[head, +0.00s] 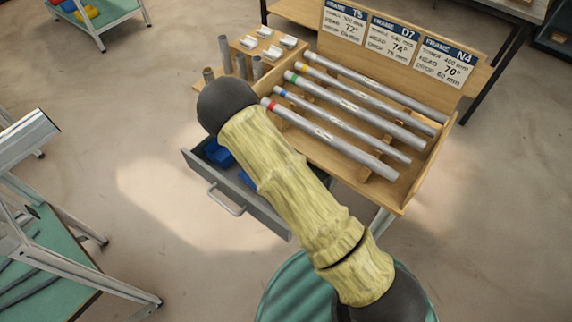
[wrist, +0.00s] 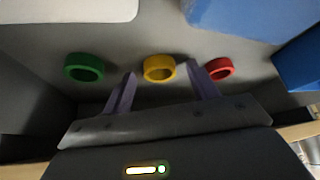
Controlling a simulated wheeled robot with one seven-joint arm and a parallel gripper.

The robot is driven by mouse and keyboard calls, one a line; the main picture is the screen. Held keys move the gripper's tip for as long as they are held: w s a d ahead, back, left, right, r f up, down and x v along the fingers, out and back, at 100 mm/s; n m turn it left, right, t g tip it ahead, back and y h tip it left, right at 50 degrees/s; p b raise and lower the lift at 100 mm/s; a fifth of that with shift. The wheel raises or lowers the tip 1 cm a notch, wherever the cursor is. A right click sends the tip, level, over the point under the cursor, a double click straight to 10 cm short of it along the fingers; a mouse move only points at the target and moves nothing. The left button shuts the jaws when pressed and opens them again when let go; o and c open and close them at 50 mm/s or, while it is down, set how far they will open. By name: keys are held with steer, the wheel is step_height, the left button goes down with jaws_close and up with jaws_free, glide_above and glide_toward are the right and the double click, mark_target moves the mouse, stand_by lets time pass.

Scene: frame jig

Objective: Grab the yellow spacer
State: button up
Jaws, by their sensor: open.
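The yellow spacer (wrist: 159,69) is a short ring lying on the grey drawer floor in the wrist view, between a green ring (wrist: 84,67) and a red ring (wrist: 219,69). My gripper (wrist: 167,77) is open, with one purple-grey finger on each side of the yellow spacer's line. The right finger is close to the red ring. I cannot tell whether the fingers touch anything. In the head view my arm hides the gripper and the spacers; part of the open drawer (head: 228,197) shows beside the arm.
Blue bins (wrist: 232,16) lie at the upper right of the wrist view, and a white block (wrist: 70,8) at the upper left. In the head view a wooden rack (head: 405,205) holds several metal tubes with coloured ends. Drawer walls surround my gripper.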

stand_by(0.3)
steer(key=c, duration=1.1)
steer(key=shift+o, duration=0.2)
steer(key=shift+r, duration=0.45)
steer(key=s, duration=0.1)
steer(key=s+a+b, duration=0.1)
steer(key=s, duration=0.1)
steer(key=shift+s+a, duration=0.1)
steer(key=shift+s, duration=0.2)
step_height(320, 180, up, 14)
steer(key=shift+s+p, duration=0.2)
steer(key=shift+p, duration=0.1)
